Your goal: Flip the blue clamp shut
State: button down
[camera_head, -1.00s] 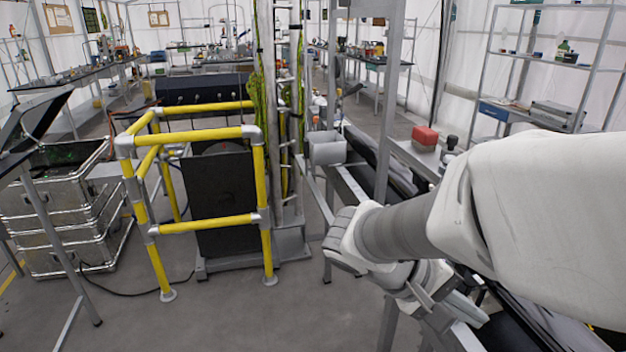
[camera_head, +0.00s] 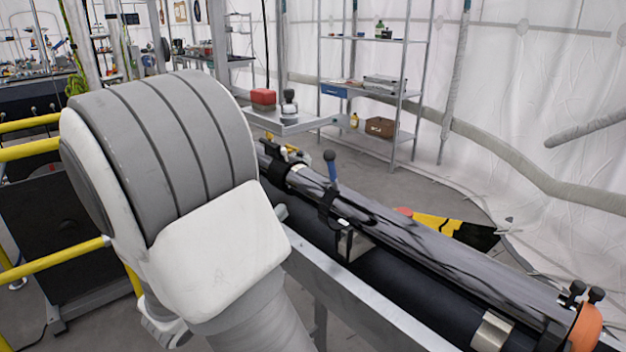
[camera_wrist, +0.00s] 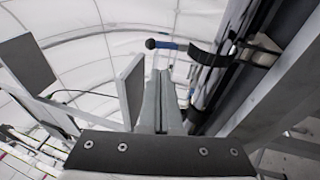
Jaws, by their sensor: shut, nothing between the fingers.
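The blue clamp (camera_head: 331,175) sits on the long dark glossy tube (camera_head: 400,232) in the head view. Its blue handle stands up from the tube, with a dark ball on its end, and a black strap wraps the tube below. In the wrist view the clamp's blue handle (camera_wrist: 168,45) sticks out to the left of the strap, away from the tube. My gripper (camera_wrist: 160,74) is shut and empty in the wrist view. Its tips lie just below the handle in the picture; I cannot tell the gap in depth. In the head view my arm hides the gripper.
A metal rail (camera_head: 350,305) runs along the near side of the tube. An orange end ring (camera_head: 585,328) is at lower right. A small table with a red box (camera_head: 263,97) and a shelf rack (camera_head: 372,95) stand behind. Yellow railing (camera_head: 30,150) is at left.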

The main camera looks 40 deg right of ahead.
notch_tip(320, 180, up, 3)
send_over(329, 196)
jog(key=a, duration=0.3)
jog(key=shift+s+a+r, duration=0.15)
jog(key=shift+s, duration=0.3)
jog(key=shift+r+p, duration=0.1)
jog(key=shift+p, duration=0.2)
